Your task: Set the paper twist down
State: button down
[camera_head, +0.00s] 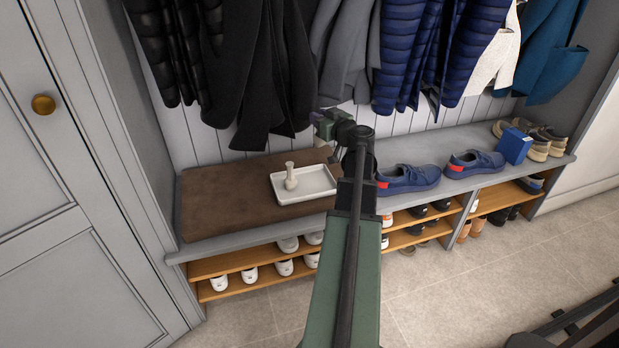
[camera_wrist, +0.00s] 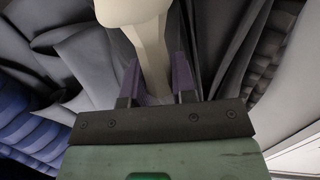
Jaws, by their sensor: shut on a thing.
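My gripper (camera_wrist: 156,76) is shut on a cream paper twist (camera_wrist: 135,12) in the wrist view. The narrow part of the twist runs between the two purple fingers, and its wider end reaches past the top edge of that picture. In the head view my gripper (camera_head: 322,121) is above the back of the bench, in front of the hanging coats and to the upper right of a white tray (camera_head: 318,190). I cannot clearly make out the held twist in the head view.
A pale, narrow-necked, vase-like thing (camera_head: 290,176) stands in the tray on a brown mat (camera_head: 215,205). Blue shoes (camera_head: 408,178) and a blue box (camera_head: 515,146) occupy the bench's right side. Coats (camera_head: 265,70) hang close behind my gripper. The mat's left part is clear.

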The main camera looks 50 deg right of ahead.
notch_tip(320, 180, down, 18)
jog(key=b, duration=1.5)
jog(key=shift+a+r, duration=0.1)
jog(key=shift+r, duration=0.15)
jog(key=c, duration=0.9)
grip_release()
jog(key=shift+r, duration=0.1)
jog(key=shift+c, duration=0.2)
jog(key=p+v, duration=0.1)
jog(key=v, duration=1.1)
jog(key=shift+r, duration=0.15)
jog(key=shift+w, duration=0.1)
